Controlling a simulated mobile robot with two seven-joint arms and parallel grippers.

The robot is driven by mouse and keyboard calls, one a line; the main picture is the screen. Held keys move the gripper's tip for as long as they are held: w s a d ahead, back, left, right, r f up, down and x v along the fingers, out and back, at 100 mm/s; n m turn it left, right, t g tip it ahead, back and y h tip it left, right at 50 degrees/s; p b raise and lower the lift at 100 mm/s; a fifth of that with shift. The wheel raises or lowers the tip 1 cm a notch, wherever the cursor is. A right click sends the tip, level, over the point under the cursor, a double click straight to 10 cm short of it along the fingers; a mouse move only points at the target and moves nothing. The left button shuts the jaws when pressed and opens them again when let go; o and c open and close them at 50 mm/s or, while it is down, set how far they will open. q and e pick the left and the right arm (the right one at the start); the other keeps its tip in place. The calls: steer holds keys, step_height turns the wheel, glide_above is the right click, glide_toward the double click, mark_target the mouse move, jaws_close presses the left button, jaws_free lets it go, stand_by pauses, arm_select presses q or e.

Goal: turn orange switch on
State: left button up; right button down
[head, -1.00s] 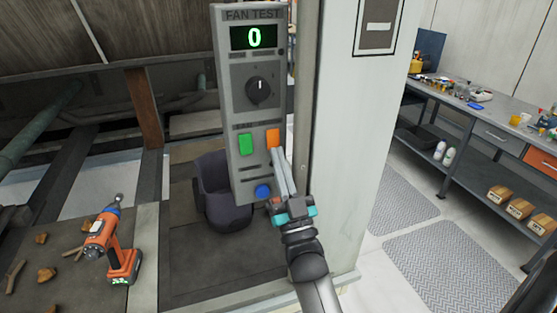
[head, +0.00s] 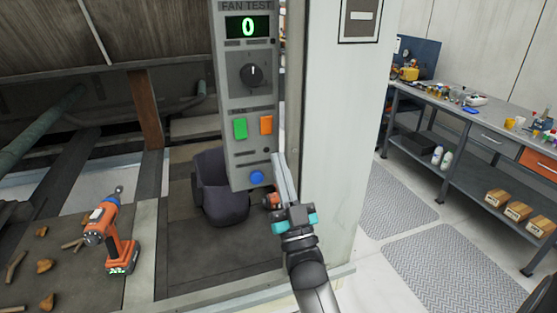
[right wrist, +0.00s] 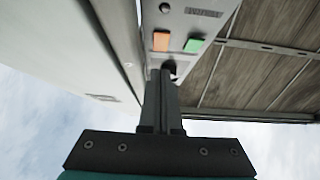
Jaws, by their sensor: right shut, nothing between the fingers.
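The orange switch (head: 266,124) is on the grey FAN TEST control panel (head: 238,165), to the right of a green switch (head: 240,128). The panel's display (head: 247,27) reads 0. A black knob (head: 253,75) is above the switches and a blue button (head: 257,177) below. My right gripper (head: 278,156) is shut and empty, its tips below and slightly right of the orange switch, apart from it in the head view. In the right wrist view the orange switch (right wrist: 161,41) and green switch (right wrist: 193,46) show beyond the fingers. My left gripper is out of view.
A pale post (head: 335,130) stands right beside the panel. A dark bin (head: 222,195) is behind the panel. A workbench (head: 450,112) with several items is at the right.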

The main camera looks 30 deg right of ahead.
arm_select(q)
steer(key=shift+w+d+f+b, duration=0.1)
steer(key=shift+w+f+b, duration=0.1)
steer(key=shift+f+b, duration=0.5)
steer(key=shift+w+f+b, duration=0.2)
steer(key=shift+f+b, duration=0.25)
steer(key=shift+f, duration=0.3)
arm_select(e)
steer(key=s+f, duration=0.3)
steer(key=f, duration=0.4)
steer(key=shift+s+a, duration=0.3)
steer(key=shift+a, duration=0.1)
